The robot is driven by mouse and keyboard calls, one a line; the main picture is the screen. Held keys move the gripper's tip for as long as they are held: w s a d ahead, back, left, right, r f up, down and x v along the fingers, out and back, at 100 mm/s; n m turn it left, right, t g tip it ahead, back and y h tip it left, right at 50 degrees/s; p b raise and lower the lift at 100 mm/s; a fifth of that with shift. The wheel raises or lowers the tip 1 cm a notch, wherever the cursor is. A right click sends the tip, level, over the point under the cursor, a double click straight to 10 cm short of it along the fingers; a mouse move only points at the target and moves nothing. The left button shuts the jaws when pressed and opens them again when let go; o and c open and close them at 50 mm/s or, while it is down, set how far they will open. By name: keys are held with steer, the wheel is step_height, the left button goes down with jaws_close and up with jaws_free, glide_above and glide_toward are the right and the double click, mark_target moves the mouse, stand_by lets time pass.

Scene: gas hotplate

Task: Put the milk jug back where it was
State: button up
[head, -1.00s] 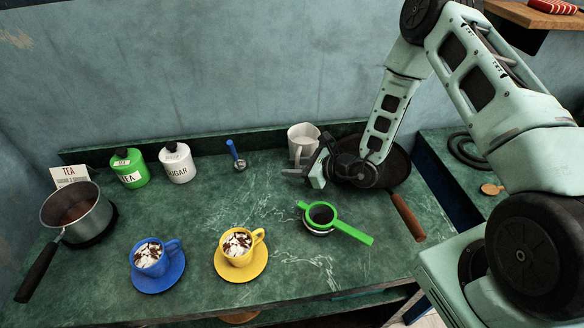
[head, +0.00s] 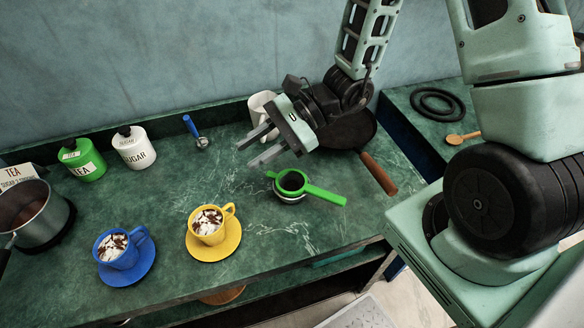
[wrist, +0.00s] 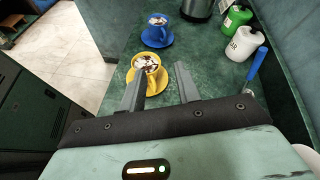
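The milk jug (head: 261,104) is a white jug at the back of the green counter, against the low back ledge. It stands upright, partly hidden behind my gripper (head: 245,156) in the head view. My gripper is open and empty, above the counter in front of the jug, its fingers pointing to the left and apart from the jug. In the wrist view the two fingers of my gripper (wrist: 158,72) are spread with nothing between them. A white piece at the right edge of that view may be the jug.
A green strainer (head: 293,183) sits on a small container near my gripper. A dark pan (head: 347,130) lies to the right. Yellow (head: 210,225) and blue (head: 121,250) cups stand in front. A blue-handled scoop (head: 192,130), sugar jar (head: 133,149) and tea jar (head: 82,160) are at the back.

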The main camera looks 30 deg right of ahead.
steer(key=s+r+n+h, duration=0.4)
steer(key=s+n+h, duration=0.2)
steer(key=n, duration=0.5)
steer(key=s+r+n+g+h, duration=0.1)
steer(key=s+r+n+h, duration=0.3)
steer(key=s+n, duration=0.5)
steer(key=shift+s+a+r+n+h, duration=0.15)
steer(key=shift+a+n+h, duration=0.15)
steer(key=shift+n+h, duration=1.25)
